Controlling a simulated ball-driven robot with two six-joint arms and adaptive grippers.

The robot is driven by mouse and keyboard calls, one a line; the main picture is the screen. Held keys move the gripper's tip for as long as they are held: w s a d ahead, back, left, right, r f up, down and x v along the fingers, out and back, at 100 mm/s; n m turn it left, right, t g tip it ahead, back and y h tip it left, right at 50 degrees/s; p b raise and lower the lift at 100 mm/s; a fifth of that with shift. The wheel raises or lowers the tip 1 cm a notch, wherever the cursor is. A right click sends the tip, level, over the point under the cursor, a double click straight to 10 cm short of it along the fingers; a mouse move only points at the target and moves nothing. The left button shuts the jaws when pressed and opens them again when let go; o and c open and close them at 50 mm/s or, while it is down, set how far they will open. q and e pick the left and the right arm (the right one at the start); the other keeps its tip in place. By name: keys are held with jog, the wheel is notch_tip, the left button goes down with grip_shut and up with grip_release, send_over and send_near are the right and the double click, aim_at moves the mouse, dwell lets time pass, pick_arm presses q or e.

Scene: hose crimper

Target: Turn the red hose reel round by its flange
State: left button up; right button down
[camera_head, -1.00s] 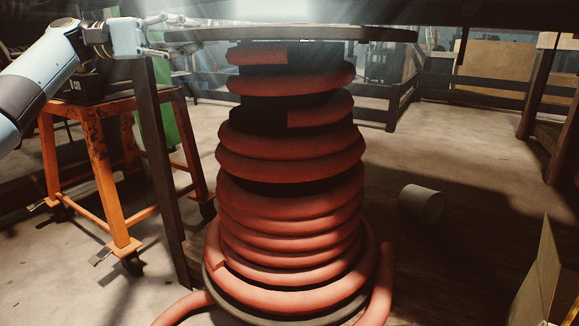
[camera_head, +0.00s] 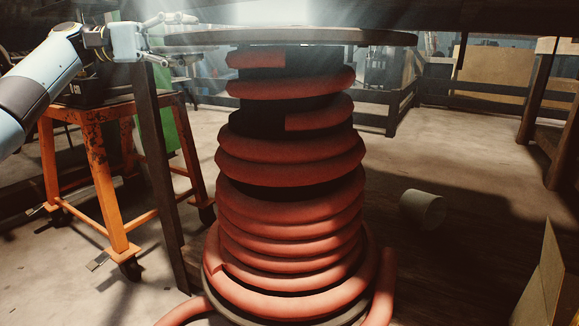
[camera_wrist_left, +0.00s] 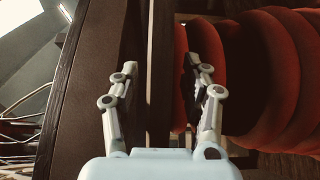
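The red hose reel stands upright in the middle of the head view, wound with coils of red hose (camera_head: 290,170). Its dark round top flange (camera_head: 300,37) lies level above the coils. My left gripper (camera_head: 184,40) is at the flange's left edge, one finger above it and one below. In the left wrist view the fingers (camera_wrist_left: 160,80) stand apart on both sides of the flange edge (camera_wrist_left: 160,60), with gaps visible. The left gripper is open around the edge, not clamped. My right gripper is not in view.
An orange wheeled stand (camera_head: 110,180) is at the left, behind a dark post (camera_head: 160,170). A pale cylinder (camera_head: 422,208) lies on the floor at the right. A cardboard piece (camera_head: 545,275) stands at lower right. A dark beam runs above the reel.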

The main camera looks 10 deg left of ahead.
pick_arm(q)
jog(key=shift+s+a, duration=0.1)
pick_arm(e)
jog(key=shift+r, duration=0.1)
pick_arm(q)
jog(key=shift+s+a+r+p, duration=0.15)
jog(key=shift+s+a+p, duration=0.35)
jog(key=shift+s+a, duration=0.1)
jog(key=s+a+p, duration=0.3)
jog(key=s+a, duration=0.2)
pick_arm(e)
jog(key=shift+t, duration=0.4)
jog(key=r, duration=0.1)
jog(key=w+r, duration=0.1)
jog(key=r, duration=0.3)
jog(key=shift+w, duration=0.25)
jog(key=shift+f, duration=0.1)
